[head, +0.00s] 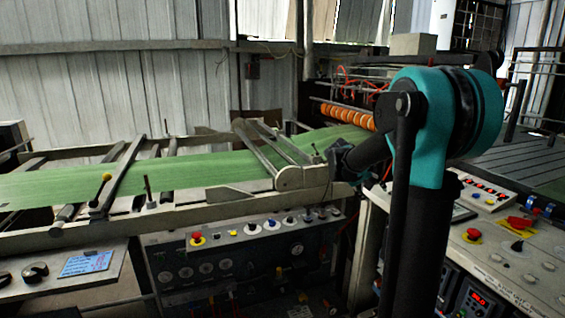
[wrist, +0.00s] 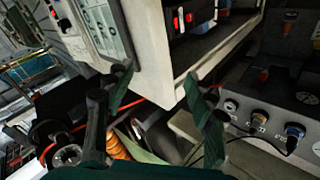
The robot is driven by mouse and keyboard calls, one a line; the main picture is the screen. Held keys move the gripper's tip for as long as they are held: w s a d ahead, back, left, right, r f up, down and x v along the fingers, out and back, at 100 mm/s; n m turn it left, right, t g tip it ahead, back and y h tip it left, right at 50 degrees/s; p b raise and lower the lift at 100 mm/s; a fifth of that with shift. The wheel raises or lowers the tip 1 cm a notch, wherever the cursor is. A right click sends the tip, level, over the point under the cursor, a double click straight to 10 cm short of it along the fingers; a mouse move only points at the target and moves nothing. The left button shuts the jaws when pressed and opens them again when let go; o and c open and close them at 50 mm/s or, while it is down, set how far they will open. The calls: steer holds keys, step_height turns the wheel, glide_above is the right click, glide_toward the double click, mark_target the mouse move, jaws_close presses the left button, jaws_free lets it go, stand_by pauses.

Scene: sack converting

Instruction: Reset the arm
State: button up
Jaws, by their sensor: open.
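My arm stands at the right of the head view, with a teal and black joint high up and a dark link reaching left over the machine. My gripper (wrist: 157,76) shows in the wrist view with its two dark green fingers apart. Nothing is between them. A pale control cabinet (wrist: 172,50) lies behind the fingers; I cannot tell how near it is. In the head view the arm's dark end is near the metal side plate of the green-web machine, and the fingers are hard to make out there.
A green web (head: 110,180) runs across the machine frame. A control panel (head: 500,250) with a red button stands at the right. A front panel (head: 250,232) carries several knobs. Orange rollers (head: 345,114) sit behind. In the wrist view, a knob panel (wrist: 265,120) is right of the fingers.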

steer(key=s+a+f+y, duration=0.2)
steer(key=s+a+f, duration=0.2)
steer(key=s, duration=0.6)
steer(key=s+a+f+y, duration=0.3)
steer(key=s+a+f, duration=0.2)
steer(key=s+f, duration=0.3)
steer(key=s+a+f+y, duration=0.3)
steer(key=s+f, duration=0.3)
steer(key=s, duration=0.7)
steer(key=shift+a, duration=0.85)
